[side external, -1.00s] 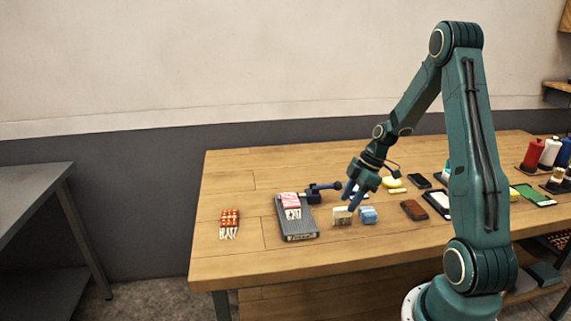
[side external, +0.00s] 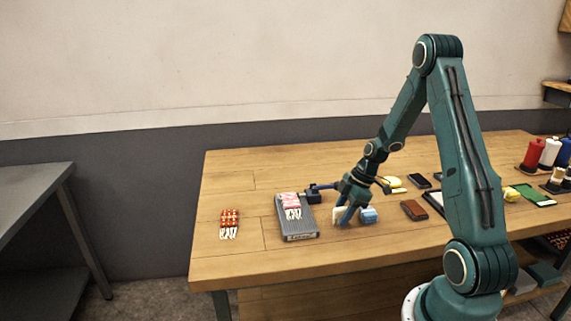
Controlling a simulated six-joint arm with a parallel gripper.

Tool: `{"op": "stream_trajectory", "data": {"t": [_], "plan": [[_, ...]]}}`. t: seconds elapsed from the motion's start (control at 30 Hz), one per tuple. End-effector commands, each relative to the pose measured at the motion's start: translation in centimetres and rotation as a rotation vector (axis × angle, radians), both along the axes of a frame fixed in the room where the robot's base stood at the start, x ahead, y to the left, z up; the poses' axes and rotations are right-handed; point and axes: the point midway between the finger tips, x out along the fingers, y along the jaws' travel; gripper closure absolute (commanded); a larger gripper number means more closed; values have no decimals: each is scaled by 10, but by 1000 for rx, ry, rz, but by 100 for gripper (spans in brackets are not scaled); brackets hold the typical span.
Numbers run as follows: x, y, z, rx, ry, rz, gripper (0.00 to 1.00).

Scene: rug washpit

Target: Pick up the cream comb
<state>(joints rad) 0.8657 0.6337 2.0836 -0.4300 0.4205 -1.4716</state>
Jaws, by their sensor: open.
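The cream comb (side external: 337,213) is a small pale block standing on the wooden table, partly hidden by my gripper. My gripper (side external: 344,216) is low over the table with its blue fingers pointing down at the comb. The fingers are open. One finger overlaps the comb in this view, and I cannot tell whether they touch it.
A light blue block (side external: 368,215) sits close on the right of my gripper. A grey tray (side external: 299,230) with a red and white bundle (side external: 291,206) lies to the left, and a dark blue tool (side external: 315,194) lies behind. A brown block (side external: 413,210) lies right.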

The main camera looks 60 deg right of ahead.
Motion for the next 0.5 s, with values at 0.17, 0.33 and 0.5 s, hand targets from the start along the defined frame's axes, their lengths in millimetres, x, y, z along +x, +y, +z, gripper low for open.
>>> {"op": "stream_trajectory", "data": {"t": [0.17,0.33,0.5], "plan": [[0,0,0,0,0,0,62],[0,0,0,0,0,0,96],[0,0,0,-1,-1,0,100]]}}
